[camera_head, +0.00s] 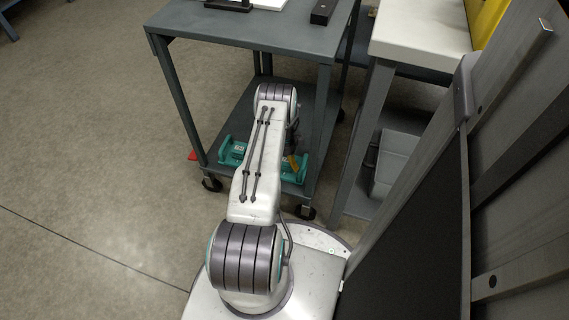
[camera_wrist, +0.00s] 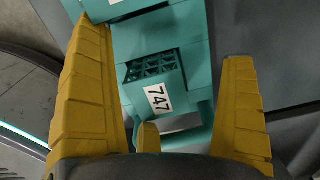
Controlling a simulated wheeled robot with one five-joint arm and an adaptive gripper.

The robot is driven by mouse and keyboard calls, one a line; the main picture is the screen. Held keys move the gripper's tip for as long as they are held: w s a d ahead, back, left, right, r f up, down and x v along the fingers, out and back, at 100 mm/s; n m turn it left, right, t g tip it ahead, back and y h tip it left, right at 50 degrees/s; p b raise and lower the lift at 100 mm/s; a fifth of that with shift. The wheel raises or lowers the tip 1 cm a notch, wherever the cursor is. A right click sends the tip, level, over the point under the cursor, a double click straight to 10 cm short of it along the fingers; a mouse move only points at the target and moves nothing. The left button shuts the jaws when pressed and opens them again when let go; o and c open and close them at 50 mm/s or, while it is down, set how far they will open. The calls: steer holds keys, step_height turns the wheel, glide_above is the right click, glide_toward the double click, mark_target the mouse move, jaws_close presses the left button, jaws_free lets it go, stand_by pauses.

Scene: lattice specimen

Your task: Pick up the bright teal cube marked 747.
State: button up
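The teal cube marked 747 (camera_wrist: 155,75) shows in the wrist view, with a dark lattice window and a white 747 label on it. My gripper (camera_wrist: 163,48) is open, with one yellow finger on each side of the cube. A gap shows between the right finger and the cube; I cannot tell whether the left finger touches it. In the head view my arm covers most of my gripper, and one yellow finger (camera_head: 294,162) shows beside it. I cannot make out the 747 label in the head view.
A teal holder (camera_head: 292,177) sits on the lower shelf of a grey cart (camera_head: 240,30), under its top and between its legs. Teal pieces with white labels (camera_head: 238,147) show left of my arm. A white-topped bench (camera_head: 420,30) stands at right. Floor at left is clear.

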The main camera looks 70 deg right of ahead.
steer(key=shift+s+a+f, duration=0.35)
steer(key=shift+a+f, duration=0.2)
steer(key=shift+f, duration=0.15)
steer(key=c, duration=0.3)
steer(key=shift+w+d+r, duration=0.2)
steer(key=shift+r, duration=0.05)
steer(key=c, duration=1.2)
steer(key=shift+o, duration=0.2)
steer(key=shift+r, duration=0.1)
